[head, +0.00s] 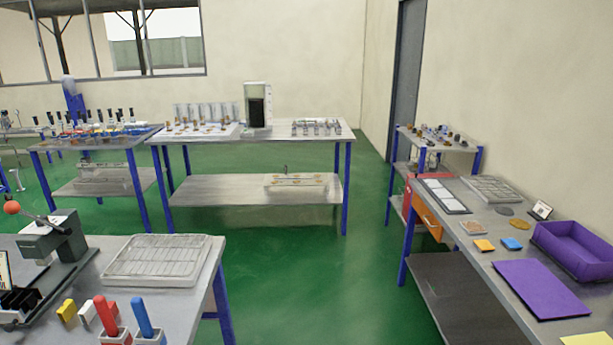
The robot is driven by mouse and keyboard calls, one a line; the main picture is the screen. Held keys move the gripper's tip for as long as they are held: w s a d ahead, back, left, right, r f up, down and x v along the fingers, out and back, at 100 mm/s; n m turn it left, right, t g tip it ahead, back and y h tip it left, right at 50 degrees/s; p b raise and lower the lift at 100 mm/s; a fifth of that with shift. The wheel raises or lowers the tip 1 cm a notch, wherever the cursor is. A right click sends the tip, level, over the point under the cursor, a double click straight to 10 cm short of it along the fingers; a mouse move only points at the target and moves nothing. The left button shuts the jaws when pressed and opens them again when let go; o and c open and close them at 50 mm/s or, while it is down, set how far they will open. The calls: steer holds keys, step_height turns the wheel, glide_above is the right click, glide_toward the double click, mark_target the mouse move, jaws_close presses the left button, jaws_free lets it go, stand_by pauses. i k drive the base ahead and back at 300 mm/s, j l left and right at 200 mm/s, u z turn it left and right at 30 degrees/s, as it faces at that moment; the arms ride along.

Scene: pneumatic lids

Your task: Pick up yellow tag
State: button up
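A small yellow-orange tag (484,245) lies flat on the right workbench (468,262), just left of a similar blue tag (511,243). A yellow block-like piece (67,310) stands on the near left workbench, beside a white and red piece (97,312). A pale yellow sheet (588,340) is cut off at the bottom right edge. The yellow-orange piece looks most like a tag, but I cannot tell for certain which is meant. My gripper is not in view.
A purple tray (575,250) and purple mat (541,288) are on the right workbench. The near left workbench holds a wire rack (158,260) and a lever press (55,245). Green floor (335,275) is clear between the benches.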

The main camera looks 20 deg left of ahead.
mark_target(68, 309)
steer(key=i+u, duration=0.2)
steer(key=u, duration=0.2)
steer(key=i+u, duration=0.2)
steer(key=u, duration=0.2)
steer(key=i+u, duration=0.2)
steer(key=u, duration=0.2)
steer(key=i+l+u, duration=0.15)
steer(key=u, duration=0.25)
steer(key=i+u, duration=0.25)
steer(key=u, duration=0.15)
steer(key=i+l+u, duration=0.2)
steer(key=u, duration=0.2)
steer(key=i+l+u, duration=0.2)
steer(key=u, duration=0.2)
steer(key=i+l+u, duration=0.15)
steer(key=l+u, duration=0.15)
steer(key=u, duration=0.15)
steer(key=i+l+u, duration=0.4)
steer(key=k+l, duration=0.05)
steer(key=l, duration=0.05)
